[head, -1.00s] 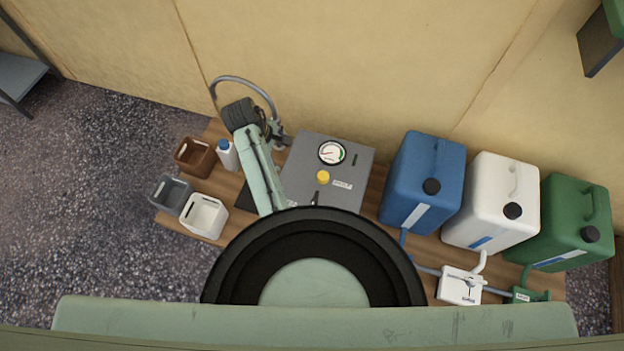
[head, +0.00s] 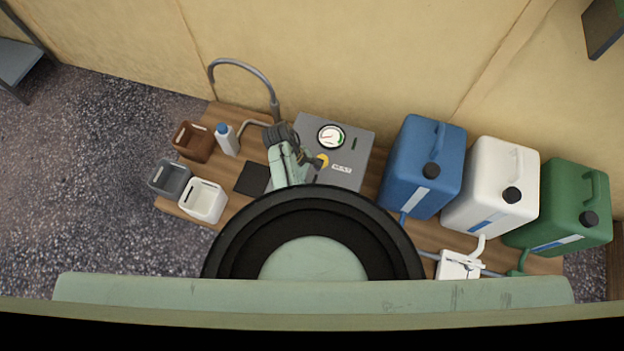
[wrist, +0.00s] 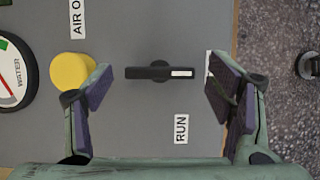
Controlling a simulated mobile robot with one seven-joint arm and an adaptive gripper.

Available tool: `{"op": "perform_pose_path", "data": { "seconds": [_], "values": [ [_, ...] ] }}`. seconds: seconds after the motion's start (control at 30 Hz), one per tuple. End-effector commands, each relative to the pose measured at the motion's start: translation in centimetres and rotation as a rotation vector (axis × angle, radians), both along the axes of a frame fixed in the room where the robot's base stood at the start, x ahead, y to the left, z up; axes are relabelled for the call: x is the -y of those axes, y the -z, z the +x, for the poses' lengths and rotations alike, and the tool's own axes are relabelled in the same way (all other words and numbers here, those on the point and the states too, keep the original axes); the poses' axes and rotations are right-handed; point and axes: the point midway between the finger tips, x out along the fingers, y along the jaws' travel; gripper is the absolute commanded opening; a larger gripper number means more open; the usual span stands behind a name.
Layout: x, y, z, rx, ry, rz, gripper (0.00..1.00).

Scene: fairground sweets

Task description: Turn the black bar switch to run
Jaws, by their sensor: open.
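The black bar switch (wrist: 147,73) is on the grey control panel (wrist: 130,25). In the wrist view its bar lies level, and its white-marked end points right, away from the RUN label (wrist: 181,129), which sits below and right of it. My gripper (wrist: 158,78) is open, with one finger on each side of the bar and a gap at both ends. A white label beyond the bar's right end is mostly hidden by the right finger. In the head view my gripper (head: 312,166) is over the panel (head: 362,143) and the switch is hidden.
A yellow button (wrist: 71,71) lies close by the left finger, with a water gauge (wrist: 12,72) beyond it. In the head view a blue canister (head: 412,170) stands right of the panel. A curved tap (head: 262,78) and a small bottle (head: 227,140) stand left.

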Motion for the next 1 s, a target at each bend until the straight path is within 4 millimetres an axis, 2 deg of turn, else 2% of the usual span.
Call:
{"op": "perform_pose_path", "data": {
  "seconds": [0.33,1.0],
  "values": [
    [0.16,0.37,-0.05,0.0,0.0,0.0,0.74],
    [0.12,0.34,-0.04,0.0,0.0,0.0,0.3]
  ]
}}
